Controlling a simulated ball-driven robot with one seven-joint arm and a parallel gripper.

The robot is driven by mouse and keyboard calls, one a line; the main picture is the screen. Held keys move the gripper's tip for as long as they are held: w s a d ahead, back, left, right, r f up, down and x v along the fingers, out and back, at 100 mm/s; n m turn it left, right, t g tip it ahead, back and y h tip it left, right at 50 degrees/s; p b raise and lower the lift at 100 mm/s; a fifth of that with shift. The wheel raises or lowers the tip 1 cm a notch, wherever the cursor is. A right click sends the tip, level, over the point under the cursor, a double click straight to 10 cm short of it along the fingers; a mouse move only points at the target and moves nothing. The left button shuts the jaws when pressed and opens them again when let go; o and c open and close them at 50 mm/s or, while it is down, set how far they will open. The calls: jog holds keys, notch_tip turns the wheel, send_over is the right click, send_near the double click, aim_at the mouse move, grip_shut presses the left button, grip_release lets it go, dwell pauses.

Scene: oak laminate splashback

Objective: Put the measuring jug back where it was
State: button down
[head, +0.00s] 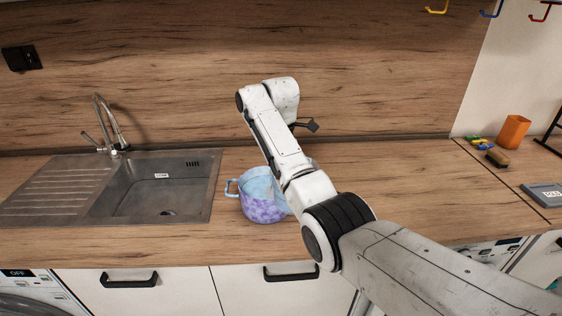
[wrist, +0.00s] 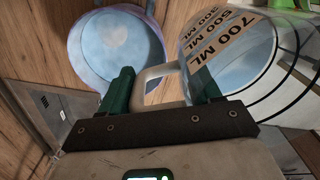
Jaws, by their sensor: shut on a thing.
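The measuring jug (wrist: 235,75) is in the wrist view at the right. It has a pale bluish inside, a brown strip marked 700 ML and 500 ML, and a beige looped handle (wrist: 152,73). My gripper (wrist: 162,80) has its green fingers on either side of this handle and is shut on it. In the head view my arm hides the fingers and most or all of the jug. I cannot tell there whether the jug touches the counter.
A purple-blue pot (head: 262,207) stands on the wooden counter (head: 400,190), close beside the jug; it also shows in the wrist view (wrist: 115,42). A steel sink (head: 155,185) is at left. An orange cup (head: 514,131) and a brush (head: 497,158) are at right. Counter between is largely clear.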

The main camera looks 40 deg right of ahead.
jog(key=s+a+f+m, duration=1.5)
jog(key=s+a+f, duration=0.5)
jog(key=f, duration=0.4)
jog(key=shift+s+a+m, duration=0.25)
jog(key=shift+a+m, duration=0.15)
jog(key=shift+w+d, duration=0.1)
jog(key=shift+s+f, duration=0.1)
jog(key=shift+s, duration=0.1)
